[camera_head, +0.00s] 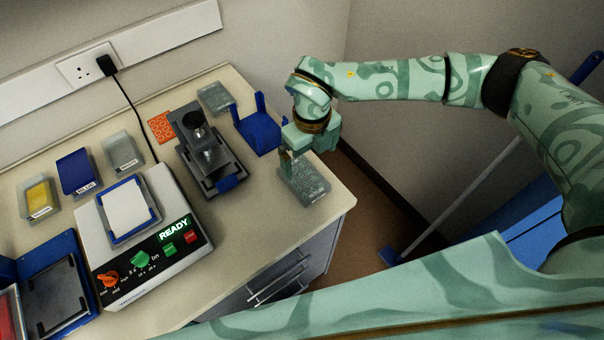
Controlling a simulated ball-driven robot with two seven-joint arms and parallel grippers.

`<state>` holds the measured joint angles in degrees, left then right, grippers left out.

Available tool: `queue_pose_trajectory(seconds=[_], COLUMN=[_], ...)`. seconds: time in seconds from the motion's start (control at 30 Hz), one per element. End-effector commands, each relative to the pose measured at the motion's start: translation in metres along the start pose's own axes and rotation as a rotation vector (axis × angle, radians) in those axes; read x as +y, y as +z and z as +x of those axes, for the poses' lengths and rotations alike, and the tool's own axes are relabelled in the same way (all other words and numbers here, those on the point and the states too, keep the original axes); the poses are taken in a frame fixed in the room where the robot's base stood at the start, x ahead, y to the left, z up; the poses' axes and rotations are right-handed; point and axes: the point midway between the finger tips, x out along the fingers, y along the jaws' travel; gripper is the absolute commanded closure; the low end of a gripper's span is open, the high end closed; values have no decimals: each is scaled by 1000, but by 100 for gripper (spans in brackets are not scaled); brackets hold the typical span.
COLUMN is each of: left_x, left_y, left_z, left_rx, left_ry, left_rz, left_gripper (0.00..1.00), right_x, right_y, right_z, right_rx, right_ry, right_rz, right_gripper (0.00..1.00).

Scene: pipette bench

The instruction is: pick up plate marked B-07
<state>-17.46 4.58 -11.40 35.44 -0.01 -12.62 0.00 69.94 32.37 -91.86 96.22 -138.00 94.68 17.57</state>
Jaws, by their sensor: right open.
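A clear grey well plate (306,186) lies on the bench near its right front corner. Another clear grey plate (216,97) lies farther back, left of a blue holder. I cannot read a B-07 mark on either plate. My right gripper (289,161) is open and points down at the back left end of the nearer plate. Its fingers partly cover that end, and I cannot tell whether they touch it. My left gripper is not in view.
An empty blue holder (262,130) stands close behind the right gripper. A dark device (207,152) and an orange perforated mat (162,126) are to the left. A white machine (165,245) reads READY. Labelled trays line the left. The front middle bench is clear.

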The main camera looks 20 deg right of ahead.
Motion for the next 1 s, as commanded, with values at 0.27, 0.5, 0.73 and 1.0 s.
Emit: queue_pose_trajectory(seconds=[0.27,0.5,0.73,1.0], left_x=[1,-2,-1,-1], left_y=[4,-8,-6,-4], left_z=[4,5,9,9], left_rx=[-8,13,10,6], left_ry=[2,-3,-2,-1], left_rz=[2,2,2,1], left_gripper=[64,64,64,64], right_x=[1,0,-1,-2], right_y=[0,2,6,6], right_z=[61,82,118,123], right_rx=[1,1,0,-1], right_ry=[0,0,0,0], right_rz=[0,2,1,0], right_gripper=[0,0,0,0])
